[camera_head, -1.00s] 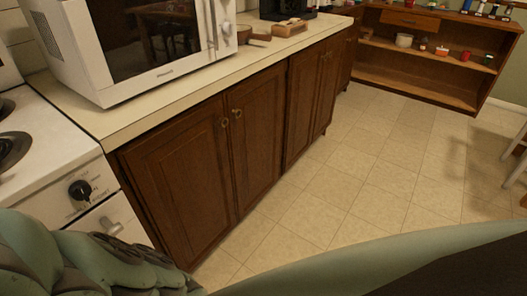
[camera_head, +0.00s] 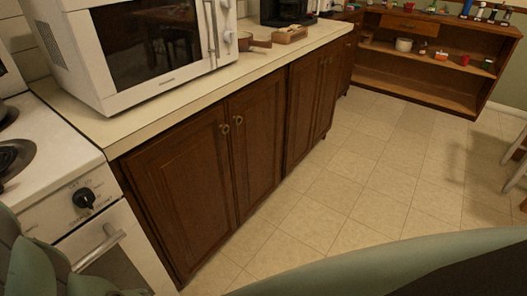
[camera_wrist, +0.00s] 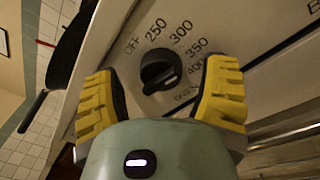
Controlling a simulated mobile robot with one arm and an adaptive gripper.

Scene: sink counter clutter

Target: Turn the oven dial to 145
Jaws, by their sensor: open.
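The black oven dial (camera_head: 83,198) is on the white front of the stove at the left in the head view. In the wrist view the dial (camera_wrist: 160,71) shows close up, with OFF, 250, 300, 350 and 400 printed around its upper and right sides. A pale mark on the dial points toward the lower right in that picture. My gripper (camera_wrist: 165,70) is open, with one yellow-padded finger on each side of the dial. A gap shows between the dial and each finger. The gripper does not show clearly in the head view.
The oven door handle (camera_head: 100,246) is just below the dial. A black burner (camera_head: 14,157) is on the stove top. A white microwave (camera_head: 130,50) stands on the counter, above brown cabinets (camera_head: 185,180). The tiled floor (camera_head: 350,190) is clear.

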